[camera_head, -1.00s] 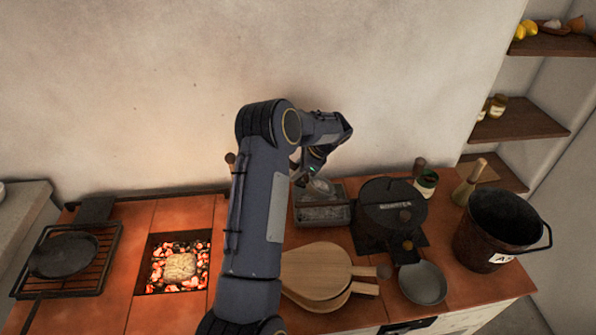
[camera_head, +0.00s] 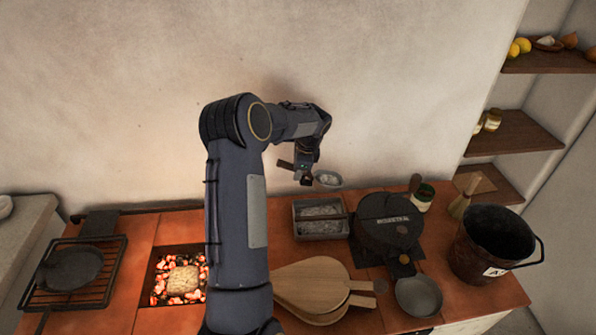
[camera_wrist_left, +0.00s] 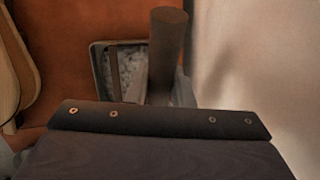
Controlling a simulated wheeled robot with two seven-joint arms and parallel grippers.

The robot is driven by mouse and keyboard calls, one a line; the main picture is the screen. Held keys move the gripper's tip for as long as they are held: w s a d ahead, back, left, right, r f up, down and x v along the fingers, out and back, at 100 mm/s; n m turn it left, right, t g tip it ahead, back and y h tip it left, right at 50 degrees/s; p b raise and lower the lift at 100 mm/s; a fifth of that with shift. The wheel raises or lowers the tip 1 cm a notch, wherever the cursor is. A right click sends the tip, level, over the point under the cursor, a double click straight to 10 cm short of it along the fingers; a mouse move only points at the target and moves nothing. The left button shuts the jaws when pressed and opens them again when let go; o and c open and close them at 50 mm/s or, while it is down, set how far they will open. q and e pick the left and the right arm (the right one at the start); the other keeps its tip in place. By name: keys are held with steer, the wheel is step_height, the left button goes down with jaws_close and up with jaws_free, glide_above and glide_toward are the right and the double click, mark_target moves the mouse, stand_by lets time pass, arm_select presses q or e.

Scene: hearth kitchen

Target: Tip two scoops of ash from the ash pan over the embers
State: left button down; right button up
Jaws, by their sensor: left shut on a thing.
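My left gripper (camera_head: 306,180) is shut on a small scoop (camera_head: 328,180) and holds it in the air above the ash pan. The scoop's bowl looks grey; I cannot tell for sure whether ash lies in it. Its dark brown handle (camera_wrist_left: 168,48) stands up in the left wrist view. The ash pan (camera_head: 297,228) is a grey rectangular tray with pale grey ash in it; part of it also shows in the left wrist view (camera_wrist_left: 96,62). The embers (camera_head: 160,290) glow red and white in a square pit left of my arm, with a pale brown block on them.
A grill rack with a dark pan (camera_head: 72,268) stands at the left. A black lidded pot (camera_head: 385,215), a small skillet (camera_head: 418,296) and a dark bucket (camera_head: 490,250) stand to the right. My arm crosses between embers and pan.

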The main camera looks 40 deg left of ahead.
arm_select(q)
steer(key=shift+t+h, duration=0.7)
steer(key=shift+t, duration=0.1)
step_height(320, 180, up, 6)
steer(key=p, duration=0.3)
steer(key=shift+r+p, duration=0.25)
steer(key=shift+p, duration=0.05)
steer(key=shift+r, duration=0.3)
